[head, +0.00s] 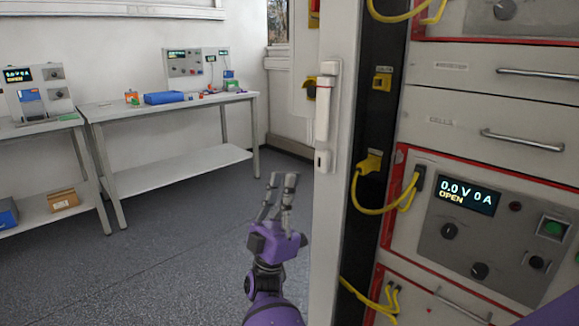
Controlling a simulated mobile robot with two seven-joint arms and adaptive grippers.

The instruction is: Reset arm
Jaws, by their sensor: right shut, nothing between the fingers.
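My right gripper (282,186) shows in the lower middle of the head view, on a purple wrist, with its grey fingers pointing up. It is shut and empty. It stands in front of the open floor, just left of the tall white cabinet edge (337,220), and appears apart from it. My left gripper is not in view.
The cycler panel (430,232) at right has a display reading 0.0 V 0 A OPEN. Yellow cables (375,210) loop out beside it. Drawers with handles (522,140) are above. A bench (180,108) stands at the back left. Grey floor (180,235) is clear.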

